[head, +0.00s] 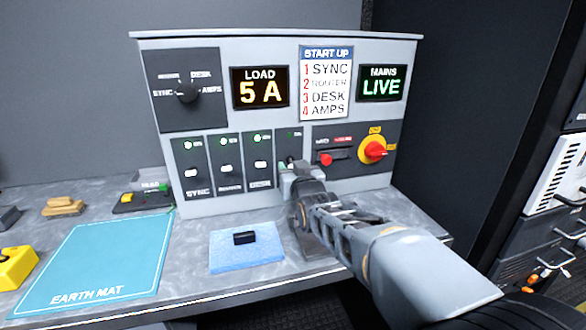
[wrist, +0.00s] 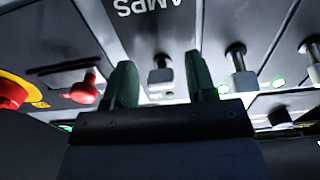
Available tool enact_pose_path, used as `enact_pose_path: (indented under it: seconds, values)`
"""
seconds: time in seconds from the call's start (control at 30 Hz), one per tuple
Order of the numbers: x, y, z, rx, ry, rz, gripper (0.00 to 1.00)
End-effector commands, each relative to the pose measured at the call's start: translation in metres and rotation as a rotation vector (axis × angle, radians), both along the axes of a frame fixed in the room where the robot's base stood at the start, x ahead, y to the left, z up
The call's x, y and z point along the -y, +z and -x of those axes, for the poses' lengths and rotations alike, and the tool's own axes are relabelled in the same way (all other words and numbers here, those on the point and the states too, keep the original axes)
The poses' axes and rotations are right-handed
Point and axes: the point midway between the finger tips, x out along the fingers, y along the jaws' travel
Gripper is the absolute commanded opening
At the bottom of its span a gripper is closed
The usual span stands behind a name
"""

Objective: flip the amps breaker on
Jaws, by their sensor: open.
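The amps breaker is the rightmost of the row on the grey console (head: 225,60). In the head view my gripper (head: 287,165) covers most of it; its lamp (head: 290,135) looks dark. In the wrist view, which is upside down, the AMPS label (wrist: 147,5) shows at the top. The amps lever (wrist: 161,76) stands between my two green fingertips, with a gap on each side. My gripper is open and holds nothing. I cannot tell how far the fingertips are from the panel.
The sync (head: 191,172), router (head: 226,168) and desk (head: 260,165) levers stand left, with green lamps above. A red-handled switch (head: 325,159) and a red-yellow rotary switch (head: 373,150) are close right. A blue pad (head: 262,257) with a black block (head: 244,238) lies below.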

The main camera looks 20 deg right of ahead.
Motion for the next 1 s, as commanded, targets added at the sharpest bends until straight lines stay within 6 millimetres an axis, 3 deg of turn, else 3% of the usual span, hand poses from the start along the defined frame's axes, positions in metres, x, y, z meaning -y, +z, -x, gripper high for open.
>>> enact_pose_path:
  seconds: [0.13, 0.63, 1.0]
  values:
    - [-0.001, 0.0, 0.0, 0.0, 0.001, 0.0, 0.49]
    - [-0.001, 0.0, 0.0, 0.0, 0.002, 0.0, 0.02]
    - [-0.001, 0.01, 0.001, -0.099, 0.003, 0.0, 0.02]
